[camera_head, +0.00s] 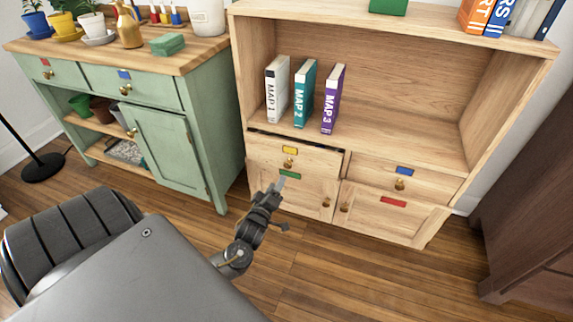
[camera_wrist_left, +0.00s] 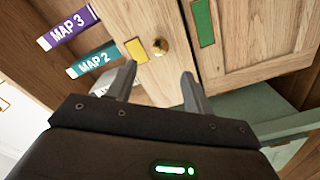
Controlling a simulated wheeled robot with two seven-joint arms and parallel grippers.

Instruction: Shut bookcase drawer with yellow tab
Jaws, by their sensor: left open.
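The bookcase drawer with the yellow tab (camera_head: 310,161) is the upper left drawer of the wooden bookcase (camera_head: 400,95). Its front stands slightly out, with a dark gap along its top edge. Its yellow tab (camera_head: 289,150) sits above a round brass knob (camera_head: 288,163). In the left wrist view the yellow tab (camera_wrist_left: 136,50) and knob (camera_wrist_left: 161,46) show just beyond the fingers. My left gripper (camera_head: 277,187) is open and empty, in front of and below the drawer; I cannot tell whether it touches the front. My right gripper is not in view.
Below the drawer is a green-tabbed door (camera_head: 305,190); to the right are a blue-tabbed drawer (camera_head: 420,181) and a red-tabbed door (camera_head: 390,215). Map books (camera_head: 304,95) stand on the shelf above. A green cabinet (camera_head: 160,150) stands left. Wood floor in front is clear.

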